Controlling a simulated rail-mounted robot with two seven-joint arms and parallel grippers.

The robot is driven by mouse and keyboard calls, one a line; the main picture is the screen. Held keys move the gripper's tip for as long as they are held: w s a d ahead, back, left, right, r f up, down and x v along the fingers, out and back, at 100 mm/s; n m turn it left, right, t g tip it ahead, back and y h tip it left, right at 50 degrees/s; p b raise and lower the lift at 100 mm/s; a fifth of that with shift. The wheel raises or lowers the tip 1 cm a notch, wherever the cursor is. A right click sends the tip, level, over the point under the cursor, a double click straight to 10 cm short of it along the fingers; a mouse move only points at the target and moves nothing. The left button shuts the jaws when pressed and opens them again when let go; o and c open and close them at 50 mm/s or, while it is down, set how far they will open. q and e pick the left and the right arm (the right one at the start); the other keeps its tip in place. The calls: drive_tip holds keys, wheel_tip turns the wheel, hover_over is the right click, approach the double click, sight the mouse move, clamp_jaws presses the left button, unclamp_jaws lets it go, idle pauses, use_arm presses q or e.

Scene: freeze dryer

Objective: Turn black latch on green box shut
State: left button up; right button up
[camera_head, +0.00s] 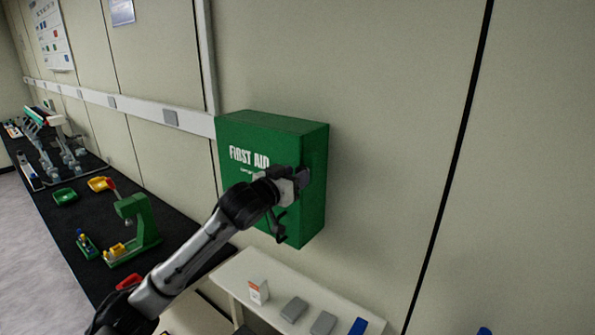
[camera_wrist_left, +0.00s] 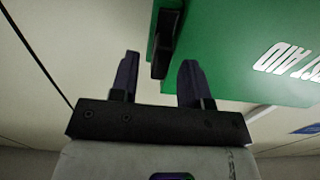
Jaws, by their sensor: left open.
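The green first aid box (camera_head: 270,137) hangs on the wall in the head view, its door face and right side showing. My left gripper (camera_head: 303,177) is at the right edge of its front and hides the latch there. In the left wrist view the green box (camera_wrist_left: 235,45) fills the upper right. The black latch (camera_wrist_left: 164,45) stands at the box edge, and its lower end lies between the two fingers of my open left gripper (camera_wrist_left: 158,72). Gaps show on both sides, so the fingers look apart from the latch. My right gripper is not in view.
A white shelf (camera_head: 235,278) below the box holds a small white carton (camera_head: 259,291) and grey blocks. A black bench (camera_head: 75,215) with a green device (camera_head: 137,225) runs along the wall at left. The wall right of the box is clear.

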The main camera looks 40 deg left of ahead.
use_arm(q)
drive_tip(key=shift+w, duration=0.75)
drive_tip(key=shift+c, duration=0.2)
clamp_jaws()
